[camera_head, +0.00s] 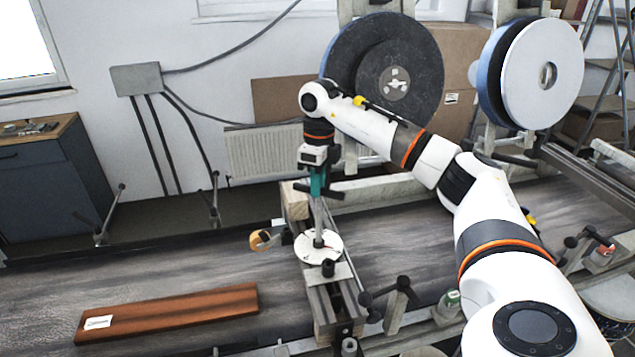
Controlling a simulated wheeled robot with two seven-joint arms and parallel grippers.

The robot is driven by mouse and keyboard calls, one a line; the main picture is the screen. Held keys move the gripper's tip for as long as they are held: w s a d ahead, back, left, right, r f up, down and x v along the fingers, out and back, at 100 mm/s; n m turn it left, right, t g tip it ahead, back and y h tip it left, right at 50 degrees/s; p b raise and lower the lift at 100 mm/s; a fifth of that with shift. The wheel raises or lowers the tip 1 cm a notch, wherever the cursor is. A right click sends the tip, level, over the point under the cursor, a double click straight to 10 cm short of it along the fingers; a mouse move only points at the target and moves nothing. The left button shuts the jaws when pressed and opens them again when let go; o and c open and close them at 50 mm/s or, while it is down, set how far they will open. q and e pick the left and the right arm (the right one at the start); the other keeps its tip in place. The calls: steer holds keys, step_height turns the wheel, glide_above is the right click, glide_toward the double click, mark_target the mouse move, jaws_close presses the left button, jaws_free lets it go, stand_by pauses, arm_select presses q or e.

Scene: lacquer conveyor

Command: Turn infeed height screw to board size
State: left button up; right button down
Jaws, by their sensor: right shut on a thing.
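The infeed height screw (319,218) is an upright metal shaft with a dark cross handle at its top. It stands over a round white dial (335,246) on a metal crossbar (322,293) that spans the conveyor. My right gripper (317,186) points down over the screw and is shut on the handle at its top; its fingers partly hide the grip. A reddish-brown board (170,311) with a white label (98,322) lies flat on the belt, left of the crossbar and apart from it. The dial's marks are too small to read. My left gripper is not in view.
The dark conveyor belt (140,263) runs across the scene, with free room behind the board. A tape roll (261,240) sits left of the dial. Black clamp handles (403,284) and a green can (449,303) are at the front right. Large reels (424,60) stand behind.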

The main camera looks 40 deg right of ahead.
steer(key=shift+d+r+m, duration=0.1)
steer(key=shift+m, duration=0.4)
steer(key=c, duration=1.3)
jaws_free()
step_height(320, 180, up, 5)
steer(key=shift+w+d+f+b, duration=0.1)
steer(key=shift+w+f+b, duration=0.05)
steer(key=shift+b, duration=0.95)
steer(key=r, duration=0.2)
steer(key=r+p, duration=0.1)
steer(key=r, duration=0.1)
steer(key=r+p, duration=0.1)
steer(key=r, duration=0.2)
steer(key=shift+d+r, duration=0.1)
steer(key=shift+d, duration=0.15)
